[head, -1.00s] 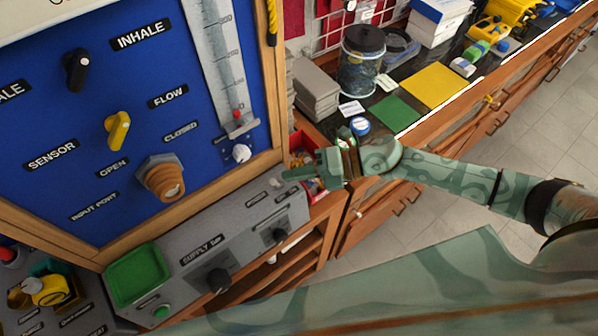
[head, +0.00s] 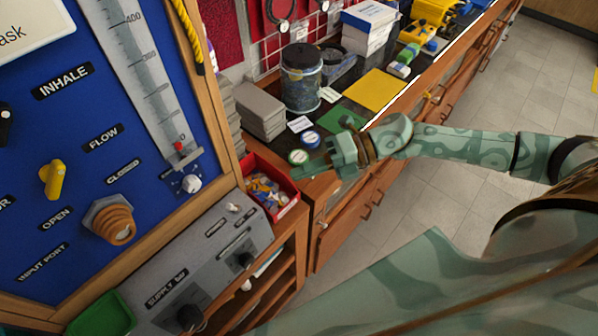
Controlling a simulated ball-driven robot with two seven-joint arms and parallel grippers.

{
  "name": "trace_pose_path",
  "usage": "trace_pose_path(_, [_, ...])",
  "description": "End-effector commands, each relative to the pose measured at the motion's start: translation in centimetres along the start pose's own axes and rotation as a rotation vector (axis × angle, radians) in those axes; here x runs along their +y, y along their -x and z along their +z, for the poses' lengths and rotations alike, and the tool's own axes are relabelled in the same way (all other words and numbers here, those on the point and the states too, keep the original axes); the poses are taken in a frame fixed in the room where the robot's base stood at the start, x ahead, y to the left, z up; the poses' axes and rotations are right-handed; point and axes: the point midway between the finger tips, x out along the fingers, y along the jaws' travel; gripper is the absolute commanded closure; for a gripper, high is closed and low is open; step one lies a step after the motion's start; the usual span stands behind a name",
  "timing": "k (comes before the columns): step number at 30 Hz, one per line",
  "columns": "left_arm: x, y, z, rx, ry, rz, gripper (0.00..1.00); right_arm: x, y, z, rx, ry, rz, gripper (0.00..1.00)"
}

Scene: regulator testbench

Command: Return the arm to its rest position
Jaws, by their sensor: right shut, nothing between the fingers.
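My right gripper (head: 308,172) is at the near edge of the bench, its arm (head: 460,146) coming in from the right. The blue test panel (head: 80,150) stands at the left with a yellow flow knob (head: 54,180) and a brass-coloured port (head: 116,222). The grey supply box (head: 205,268) lies below the panel, apart from the gripper. My left gripper is not in view.
Round lidded tins (head: 298,157), a dark-lidded jar (head: 302,80), grey boxes (head: 260,110), a green mat (head: 336,119) and a yellow mat (head: 375,90) crowd the bench behind the gripper. The tiled floor (head: 520,90) at the right is free.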

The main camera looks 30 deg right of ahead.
Motion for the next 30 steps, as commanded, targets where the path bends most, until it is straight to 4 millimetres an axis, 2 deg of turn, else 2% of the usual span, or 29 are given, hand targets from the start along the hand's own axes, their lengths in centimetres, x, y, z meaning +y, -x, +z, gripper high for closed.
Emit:
trace_pose_path(12, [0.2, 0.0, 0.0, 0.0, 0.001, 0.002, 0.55, 0.1, -0.2, 0.0, -0.005, -0.001, 0.003, 1.0])
trace_pose_path(16, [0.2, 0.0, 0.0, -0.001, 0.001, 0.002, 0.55, 1.2, -2.2, 0.5, -0.101, -0.026, 0.059, 1.0])
trace_pose_path(19, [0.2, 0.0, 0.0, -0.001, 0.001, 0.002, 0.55, 3.3, -4.5, 1.7, -0.298, -0.11, 0.146, 1.0])
trace_pose_path(22, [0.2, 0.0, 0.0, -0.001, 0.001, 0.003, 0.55, 4.8, -5.1, 3.6, -0.583, -0.282, 0.222, 1.0])
trace_pose_path(24, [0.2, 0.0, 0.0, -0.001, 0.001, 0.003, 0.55, 4.5, -3.9, 4.6, -0.796, -0.443, 0.241, 1.0])
trace_pose_path(26, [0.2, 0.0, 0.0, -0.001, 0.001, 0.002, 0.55, 3.5, -2.3, 4.8, -0.967, -0.589, 0.23, 1.0])
trace_pose_path(30, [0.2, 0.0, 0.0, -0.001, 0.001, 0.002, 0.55, -0.1, 1.8, 3.0, -1.276, -0.887, 0.144, 1.0])
